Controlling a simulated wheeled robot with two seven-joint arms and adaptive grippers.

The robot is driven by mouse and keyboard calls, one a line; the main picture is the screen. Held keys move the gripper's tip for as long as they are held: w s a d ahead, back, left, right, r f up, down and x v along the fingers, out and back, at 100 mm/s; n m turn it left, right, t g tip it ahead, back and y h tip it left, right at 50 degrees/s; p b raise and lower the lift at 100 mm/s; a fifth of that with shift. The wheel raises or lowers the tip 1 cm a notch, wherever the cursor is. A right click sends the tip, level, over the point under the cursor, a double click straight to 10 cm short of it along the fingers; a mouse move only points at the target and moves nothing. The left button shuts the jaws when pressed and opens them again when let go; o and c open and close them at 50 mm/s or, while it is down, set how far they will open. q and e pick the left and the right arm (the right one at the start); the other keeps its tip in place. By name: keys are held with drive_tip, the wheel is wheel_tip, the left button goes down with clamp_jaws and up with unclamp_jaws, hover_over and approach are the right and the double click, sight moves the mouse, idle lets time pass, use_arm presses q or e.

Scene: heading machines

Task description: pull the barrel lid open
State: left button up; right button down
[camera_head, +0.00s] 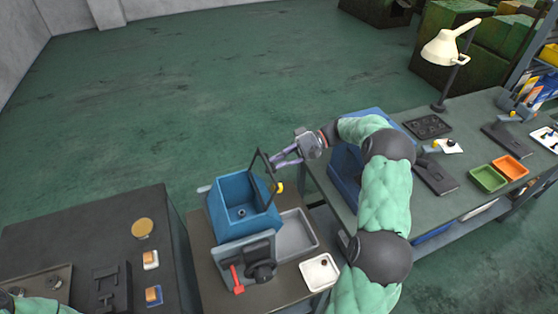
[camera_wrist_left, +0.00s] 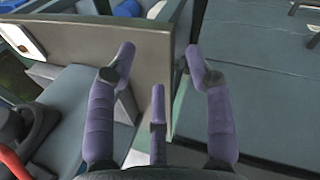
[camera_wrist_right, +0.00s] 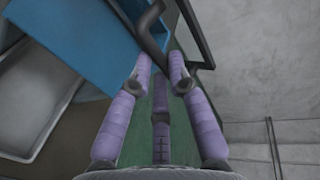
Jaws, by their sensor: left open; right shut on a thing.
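The blue machine barrel (camera_head: 228,187) is an open-topped box with a small round fitting inside. A dark-framed panel (camera_head: 255,166), which looks like its lid, stands tilted up at the box's right side. My right gripper (camera_head: 274,161) reaches it from the right. In the right wrist view, the right gripper (camera_wrist_right: 161,62) has its purple fingers closed around a dark bar (camera_wrist_right: 149,22), the lid handle, beside the blue box wall (camera_wrist_right: 85,40). My left gripper (camera_wrist_left: 160,55) is open and empty in the left wrist view. It is outside the head view.
A grey tray (camera_head: 296,236) and a white tray (camera_head: 320,271) lie right of the machine. A red lever (camera_head: 236,280) is at its front. The right workbench (camera_head: 400,208) holds a lamp (camera_head: 445,48), green bin (camera_head: 488,178) and orange bin (camera_head: 510,167). Floor behind is clear.

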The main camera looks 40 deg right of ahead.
use_arm(q)
drive_tip(key=shift+d+f, duration=0.1)
drive_tip(key=shift+f, duration=0.15)
use_arm(e)
drive_tip(key=shift+s+a+f, duration=0.15)
drive_tip(key=shift+a+f, duration=0.05)
drive_tip(key=shift+f, duration=0.45)
drive_tip(key=c, duration=1.5)
unclamp_jaws()
drive_tip(key=o, duration=0.4)
drive_tip(key=shift+a, duration=0.1)
drive_tip(key=shift+c, duration=0.2)
drive_tip(key=v, duration=1.2)
drive_tip(key=shift+w+r, duration=0.25)
drive_tip(key=shift+w, duration=0.05)
